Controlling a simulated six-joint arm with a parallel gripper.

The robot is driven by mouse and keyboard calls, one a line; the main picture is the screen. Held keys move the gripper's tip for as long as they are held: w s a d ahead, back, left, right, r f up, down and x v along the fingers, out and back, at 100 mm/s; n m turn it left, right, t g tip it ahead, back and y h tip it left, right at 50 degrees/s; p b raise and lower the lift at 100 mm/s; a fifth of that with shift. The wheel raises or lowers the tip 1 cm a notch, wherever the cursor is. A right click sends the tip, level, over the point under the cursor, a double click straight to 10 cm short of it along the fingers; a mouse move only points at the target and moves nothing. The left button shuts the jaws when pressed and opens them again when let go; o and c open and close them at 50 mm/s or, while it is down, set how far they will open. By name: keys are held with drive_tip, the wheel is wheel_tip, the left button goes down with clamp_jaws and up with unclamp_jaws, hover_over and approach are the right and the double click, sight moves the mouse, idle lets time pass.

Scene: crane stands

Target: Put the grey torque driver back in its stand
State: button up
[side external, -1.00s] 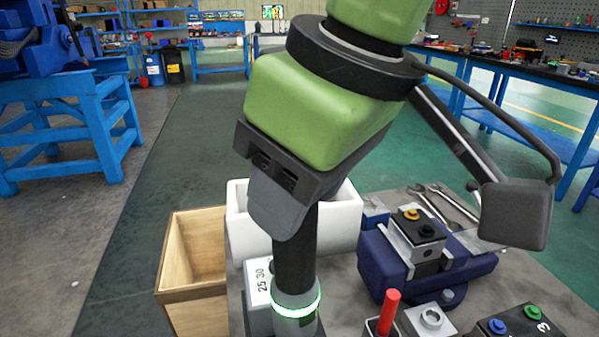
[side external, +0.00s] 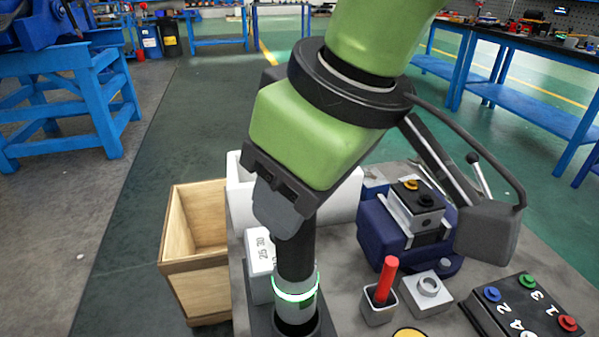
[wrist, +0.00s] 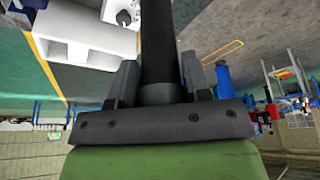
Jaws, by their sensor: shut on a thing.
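The torque driver (side external: 295,262) has a dark handle, a lit white-green ring and a grey lower part. My gripper (side external: 281,215) is shut on the upper handle, and the driver hangs close to upright below it. The driver's lower end is at the round mouth of a dark stand (side external: 262,324) at the bottom edge. The tip is hidden, so I cannot tell how deep it sits. In the wrist view, the dark handle (wrist: 156,45) runs up between the two fingers of my gripper (wrist: 160,88).
A white block marked 25 30 (side external: 260,262) stands just behind the driver. A wooden box (side external: 190,265) is left and a white bin (side external: 237,205) behind. To the right are a red-handled tool (side external: 386,280) in a holder, a blue vise (side external: 380,235) and a numbered button box (side external: 525,310).

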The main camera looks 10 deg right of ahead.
sight(301, 234)
drive_tip(key=shift+f, duration=2.45)
drive_tip(key=o, duration=1.3)
drive_tip(key=shift+o, duration=0.2)
drive_tip(key=shift+f, duration=0.1)
drive_tip(key=shift+v, duration=2.6)
